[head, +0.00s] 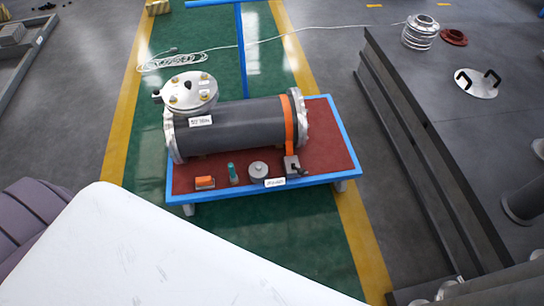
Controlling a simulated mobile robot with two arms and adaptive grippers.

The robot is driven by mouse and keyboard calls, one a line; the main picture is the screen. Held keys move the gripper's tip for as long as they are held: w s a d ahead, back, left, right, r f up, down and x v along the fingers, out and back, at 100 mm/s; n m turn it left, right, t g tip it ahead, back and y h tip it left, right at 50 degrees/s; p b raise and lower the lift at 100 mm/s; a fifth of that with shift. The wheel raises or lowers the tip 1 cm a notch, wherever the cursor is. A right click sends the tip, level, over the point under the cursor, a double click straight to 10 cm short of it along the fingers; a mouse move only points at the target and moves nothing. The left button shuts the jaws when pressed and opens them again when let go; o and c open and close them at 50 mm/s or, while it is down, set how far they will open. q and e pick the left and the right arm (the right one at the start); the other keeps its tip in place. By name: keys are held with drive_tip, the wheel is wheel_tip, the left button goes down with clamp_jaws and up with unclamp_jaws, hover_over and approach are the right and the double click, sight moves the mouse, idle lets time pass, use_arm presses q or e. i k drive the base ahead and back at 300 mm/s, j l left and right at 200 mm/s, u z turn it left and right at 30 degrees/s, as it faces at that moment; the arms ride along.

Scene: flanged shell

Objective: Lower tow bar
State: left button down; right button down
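The blue tow bar (242,55) stands up behind the far edge of a low cart (345,150) with a blue frame and a red top. Its crosswise handle (212,4) is at the top edge of the picture, partly cut off. The bar's lower end is near the cart's far edge, and its joint cannot be made out. A dark grey flanged shell (240,127) lies on the cart, with an orange strap (287,122) around its right end. Neither of my grippers is in view.
Small parts, including a grey round one (258,171), stand along the cart's near edge. A white cable (172,62) lies on the green floor lane behind the cart. A dark table (470,130) with metal parts stands at the right. A large white surface fills the lower left.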

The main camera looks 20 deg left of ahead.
sight(237, 5)
drive_tip(key=k+j, duration=0.1)
drive_tip(key=j, duration=0.6)
drive_tip(key=k+j, duration=0.1)
drive_tip(key=j, duration=0.6)
drive_tip(key=k+j, duration=0.1)
drive_tip(key=j, duration=0.6)
drive_tip(key=k+j, duration=0.1)
drive_tip(key=j, duration=1.45)
drive_tip(key=i+j+u, duration=0.1)
drive_tip(key=j, duration=0.7)
